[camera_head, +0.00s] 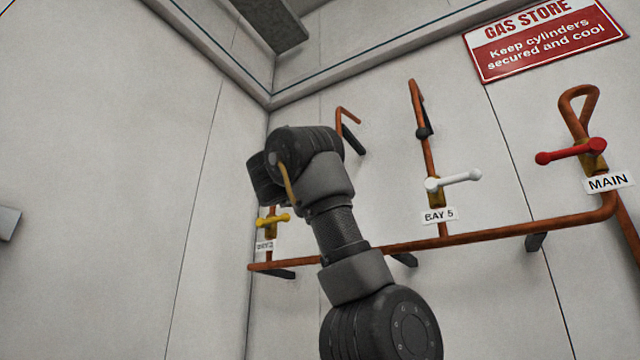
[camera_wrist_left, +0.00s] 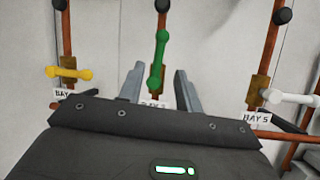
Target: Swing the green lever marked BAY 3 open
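The green lever (camera_wrist_left: 159,60) shows in the left wrist view, standing upright along its copper pipe, with a round knob at each end. Its white label (camera_wrist_left: 152,104) is mostly hidden behind my gripper, so I cannot read it. My left gripper (camera_wrist_left: 159,84) is open, one finger on each side of the lever's lower part in the picture. I see a gap to each finger and no clear contact. In the head view my left arm covers the green lever, and its fingertips are hidden. My right gripper is in neither view.
A yellow lever (camera_head: 272,220) sits left of my arm, and a white lever (camera_head: 453,181) marked BAY 5 sits to the right. A red lever (camera_head: 570,152) marked MAIN is farther right. A copper manifold pipe (camera_head: 480,238) runs below them along the wall.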

